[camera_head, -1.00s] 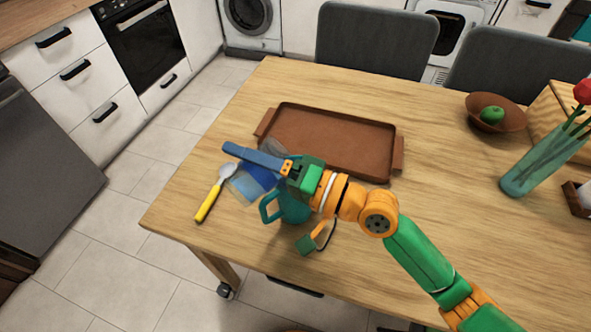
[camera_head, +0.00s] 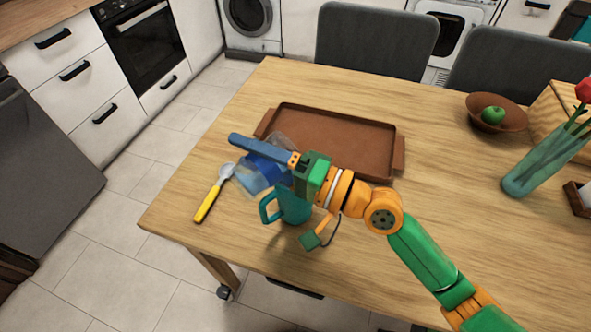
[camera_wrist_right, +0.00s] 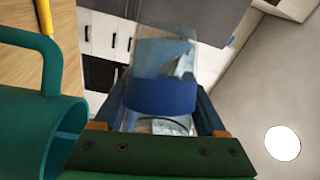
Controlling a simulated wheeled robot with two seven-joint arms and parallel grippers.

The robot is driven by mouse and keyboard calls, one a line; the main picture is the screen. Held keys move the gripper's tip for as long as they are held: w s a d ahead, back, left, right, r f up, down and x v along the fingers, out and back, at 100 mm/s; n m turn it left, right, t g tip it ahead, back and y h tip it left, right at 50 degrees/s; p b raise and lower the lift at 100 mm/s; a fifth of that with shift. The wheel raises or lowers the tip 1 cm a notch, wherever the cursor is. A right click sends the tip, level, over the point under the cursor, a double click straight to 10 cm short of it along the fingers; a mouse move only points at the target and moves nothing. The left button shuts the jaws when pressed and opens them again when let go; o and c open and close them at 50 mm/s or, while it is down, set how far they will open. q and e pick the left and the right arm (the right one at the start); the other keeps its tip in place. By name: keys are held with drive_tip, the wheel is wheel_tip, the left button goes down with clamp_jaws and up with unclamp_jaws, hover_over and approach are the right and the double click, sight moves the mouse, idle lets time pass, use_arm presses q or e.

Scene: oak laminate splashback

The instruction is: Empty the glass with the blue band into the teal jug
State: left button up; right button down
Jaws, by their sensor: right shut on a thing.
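The clear glass with the blue band (camera_head: 262,173) is in my right gripper (camera_head: 264,153), off the tabletop beside the jug. The jaws are shut around its band, which also shows in the right wrist view (camera_wrist_right: 162,96). Clear, bluish contents seem to show inside it; their level is hard to tell. The glass looks slanted in the head view. The teal jug (camera_head: 293,208) stands upright on the table, just below the gripper in the picture, with its handle to the left. Its open mouth shows at the left of the wrist view (camera_wrist_right: 66,138). My left gripper is not visible.
A brown tray (camera_head: 335,125) lies behind the glass and gripper. A yellow-handled spoon (camera_head: 209,203) lies left of the glass. A bowl (camera_head: 481,101) with a green fruit (camera_head: 492,115) and a flower vase (camera_head: 542,165) stand at the right. The table's middle right is clear.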

drive_tip(key=shift+w+d+f+m+y+b, duration=0.2)
drive_tip(key=shift+f+m+y+b, duration=0.15)
drive_tip(key=shift+m+b, duration=0.4)
idle(0.5)
drive_tip(key=shift+r+m+t, duration=0.1)
drive_tip(key=shift+m+t, duration=0.2)
drive_tip(key=shift+m, duration=0.05)
